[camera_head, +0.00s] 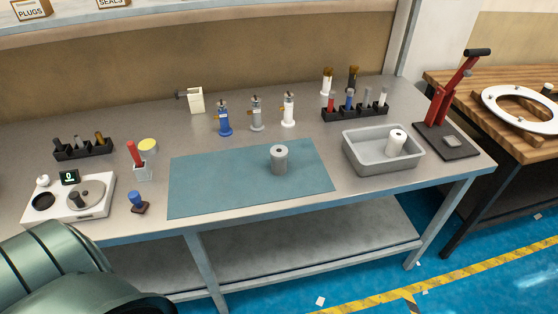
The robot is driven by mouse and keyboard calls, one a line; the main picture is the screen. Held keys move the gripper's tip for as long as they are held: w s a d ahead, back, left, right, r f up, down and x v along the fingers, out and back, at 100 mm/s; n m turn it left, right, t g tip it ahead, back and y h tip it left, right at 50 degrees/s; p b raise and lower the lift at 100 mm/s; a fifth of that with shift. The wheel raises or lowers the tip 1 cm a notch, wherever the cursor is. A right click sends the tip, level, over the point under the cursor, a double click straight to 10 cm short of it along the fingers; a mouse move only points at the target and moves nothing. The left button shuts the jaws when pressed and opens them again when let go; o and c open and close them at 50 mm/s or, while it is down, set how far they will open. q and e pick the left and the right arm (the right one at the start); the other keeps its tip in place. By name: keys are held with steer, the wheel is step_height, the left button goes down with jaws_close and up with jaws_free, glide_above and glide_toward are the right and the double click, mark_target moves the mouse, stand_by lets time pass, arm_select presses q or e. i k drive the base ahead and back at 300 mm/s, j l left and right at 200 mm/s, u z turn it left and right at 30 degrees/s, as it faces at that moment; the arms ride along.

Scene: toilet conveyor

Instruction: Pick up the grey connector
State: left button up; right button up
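A grey cylinder (279,160) with a dark hole in its top stands upright on the blue-green mat (210,188). A grey fitting with brass parts (256,115) stands at the back of the bench, between a blue one (224,119) and a white one (289,110). I cannot tell for certain which grey piece is the connector. Green-grey links of my arm fill the bottom left corner. Neither gripper shows, and nothing touches the grey pieces.
A grey tray (372,166) holds a white cylinder (396,142). A red lever press (450,95) stands at the right end. A black rack (354,112) is behind the tray. A white scale (62,201) and red-handled tool (137,158) are left. The mat around the cylinder is clear.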

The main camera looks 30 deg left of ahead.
mark_target(278, 152)
steer(key=i+l, duration=0.1)
steer(key=i, duration=0.6)
steer(key=i+l, duration=0.1)
steer(key=i, duration=0.6)
steer(key=u, duration=2)
